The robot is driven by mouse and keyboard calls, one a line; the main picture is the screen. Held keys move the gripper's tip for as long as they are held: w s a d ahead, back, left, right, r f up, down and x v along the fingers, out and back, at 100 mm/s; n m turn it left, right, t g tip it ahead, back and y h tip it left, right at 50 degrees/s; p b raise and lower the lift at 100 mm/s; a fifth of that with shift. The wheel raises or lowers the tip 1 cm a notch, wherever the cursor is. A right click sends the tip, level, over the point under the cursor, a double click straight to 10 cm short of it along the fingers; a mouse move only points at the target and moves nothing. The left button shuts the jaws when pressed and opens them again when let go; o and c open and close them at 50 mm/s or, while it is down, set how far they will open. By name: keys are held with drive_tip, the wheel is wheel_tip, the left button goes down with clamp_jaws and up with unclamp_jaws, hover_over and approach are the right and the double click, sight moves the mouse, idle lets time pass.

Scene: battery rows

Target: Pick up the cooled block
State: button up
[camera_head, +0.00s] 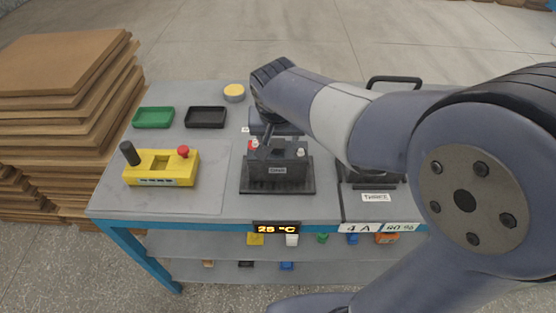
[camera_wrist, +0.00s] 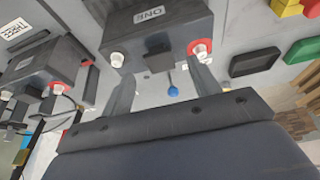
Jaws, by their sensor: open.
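A dark grey block labelled ONE (camera_head: 279,172) sits on a black base on the table, with a red-ringed white terminal and a plain white one. The block also shows in the wrist view (camera_wrist: 172,36), with a small black tab on its near side. My gripper (camera_head: 270,142) is just above and behind it. In the wrist view my gripper (camera_wrist: 163,72) is open, its two fingers apart near the terminals. Nothing is held. Whether the fingers touch the block cannot be told. A display (camera_head: 277,229) on the table edge reads 25 °C.
A similar block labelled THREE (camera_wrist: 22,36) stands beside it. A yellow control box (camera_head: 178,176) with a black lever and red button, a green tray (camera_head: 154,118), a black tray (camera_head: 206,118) and a round yellow-topped item (camera_head: 234,92) are left.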

drive_tip(key=x, duration=0.2)
drive_tip(key=shift+w+f, duration=0.1)
drive_tip(key=shift+f, duration=0.15)
drive_tip(key=shift+c, duration=0.6)
clamp_jaws()
idle(0.5)
drive_tip(key=shift+w+r, duration=0.1)
drive_tip(key=shift+r, duration=0.15)
